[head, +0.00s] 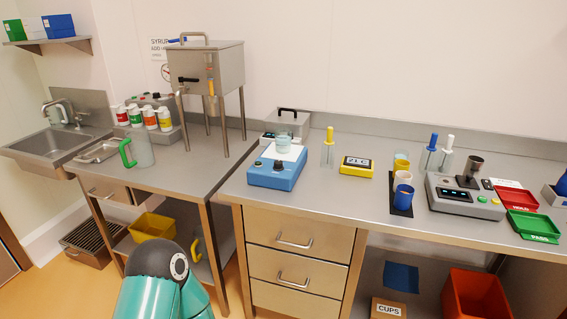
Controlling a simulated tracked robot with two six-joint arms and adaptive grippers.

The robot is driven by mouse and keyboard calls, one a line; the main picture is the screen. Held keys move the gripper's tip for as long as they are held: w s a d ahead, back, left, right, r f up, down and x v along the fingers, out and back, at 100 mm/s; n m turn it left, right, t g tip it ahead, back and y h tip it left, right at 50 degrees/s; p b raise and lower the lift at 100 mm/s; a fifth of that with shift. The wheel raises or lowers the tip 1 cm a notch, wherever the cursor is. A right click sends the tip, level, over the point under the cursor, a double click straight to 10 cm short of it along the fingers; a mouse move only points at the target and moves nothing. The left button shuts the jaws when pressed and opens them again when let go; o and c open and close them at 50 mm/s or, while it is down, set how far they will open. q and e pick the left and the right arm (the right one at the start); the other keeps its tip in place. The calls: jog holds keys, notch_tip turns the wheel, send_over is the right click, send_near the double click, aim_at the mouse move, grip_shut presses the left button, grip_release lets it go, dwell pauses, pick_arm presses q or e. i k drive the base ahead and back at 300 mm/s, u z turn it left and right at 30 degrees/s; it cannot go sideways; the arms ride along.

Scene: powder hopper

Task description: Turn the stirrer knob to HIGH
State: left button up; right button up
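The blue stirrer (265,180) stands on the steel bench, left of the bench's middle. It has a pale top plate (293,154) with a small clear beaker (283,145) on it. A dark knob (278,165) shows on its sloping front; its setting and the markings are too small to read. Neither of my grippers is in view. Only a teal and black part of my arm shows at the bottom, well below and left of the stirrer.
A grey boxy device with a black handle (288,113) stands behind the stirrer. A yellow timer (357,166) and a stand with a yellow-handled tool (329,136) are to its right. A steel hopper (206,68) on legs is to the left. Bare bench lies in front of the stirrer.

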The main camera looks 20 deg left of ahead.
aim_at(278, 165)
jog(key=u, duration=0.45)
jog(key=i, duration=0.2)
jog(key=z, duration=2.75)
jog(key=k, duration=1.7)
jog(key=z, duration=1.8)
jog(key=i, duration=0.1)
jog(key=u, duration=3.95)
jog(key=i, duration=1)
jog(key=u, duration=0.2)
